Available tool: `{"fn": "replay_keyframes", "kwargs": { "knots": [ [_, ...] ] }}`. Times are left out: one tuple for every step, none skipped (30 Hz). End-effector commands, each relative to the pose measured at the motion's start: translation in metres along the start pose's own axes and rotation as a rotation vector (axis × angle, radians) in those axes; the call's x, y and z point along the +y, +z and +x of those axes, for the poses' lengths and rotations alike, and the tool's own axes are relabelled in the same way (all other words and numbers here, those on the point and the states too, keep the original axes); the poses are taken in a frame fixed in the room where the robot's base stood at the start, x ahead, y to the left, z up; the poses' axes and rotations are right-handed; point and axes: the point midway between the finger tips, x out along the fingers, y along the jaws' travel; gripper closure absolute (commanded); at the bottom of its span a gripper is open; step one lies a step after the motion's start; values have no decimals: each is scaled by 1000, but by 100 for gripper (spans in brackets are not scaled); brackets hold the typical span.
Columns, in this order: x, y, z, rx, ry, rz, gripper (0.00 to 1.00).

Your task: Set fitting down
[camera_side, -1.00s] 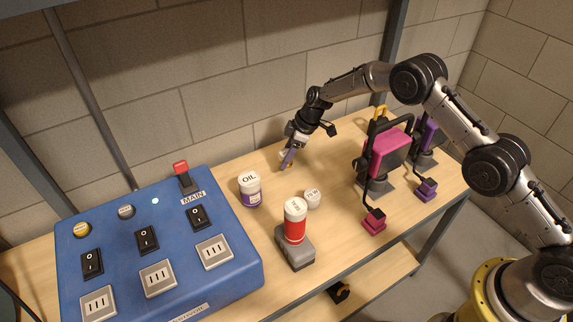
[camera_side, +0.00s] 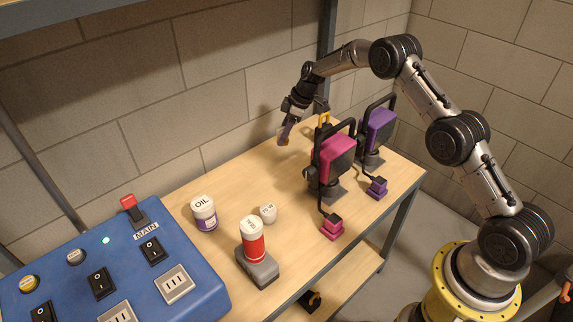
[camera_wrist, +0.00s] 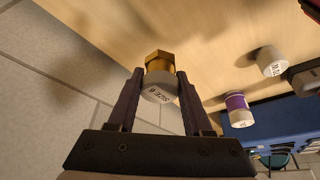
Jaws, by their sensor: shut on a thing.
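The fitting (camera_wrist: 158,63) has a brass hex body and a pale grey end with dark print. My gripper (camera_wrist: 152,85) is shut on it, one dark finger on each side, in the wrist view. In the side view my gripper (camera_side: 285,132) points down above the far part of the wooden table (camera_side: 185,238), near the back wall and left of the pink lamp. The fitting is small and mostly hidden between the fingers there. It looks clear of the table, but the gap is hard to judge.
The OIL jar (camera_side: 204,214), a small white cap (camera_side: 268,213), a red-and-white canister (camera_side: 253,240) and a blue switch panel (camera_side: 130,262) are left. Bare table lies between.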

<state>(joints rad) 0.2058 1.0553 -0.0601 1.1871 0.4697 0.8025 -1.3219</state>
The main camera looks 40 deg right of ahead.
Motion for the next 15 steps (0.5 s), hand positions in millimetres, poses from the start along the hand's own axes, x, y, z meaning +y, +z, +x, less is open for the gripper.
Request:
{"fn": "replay_keyframes", "kwargs": {
  "knots": [
    [6,6,-3,1,6,13,100],
    [8,9,-4,1,8,18,100],
    [9,12,-2,0,9,23,100],
    [10,14,0,0,9,25,100],
    [10,17,4,-1,9,27,100],
    [10,20,10,0,9,29,100],
    [10,22,15,0,9,30,100],
    [10,24,21,-1,8,30,100],
    [10,27,28,-1,9,28,100],
    [10,29,32,-1,9,28,100],
    [10,30,37,-1,9,28,100],
    [10,32,42,0,10,28,100],
    [11,33,45,1,11,28,100],
    [11,34,48,1,11,27,100],
    [11,35,50,1,12,26,100]
  ]
}}
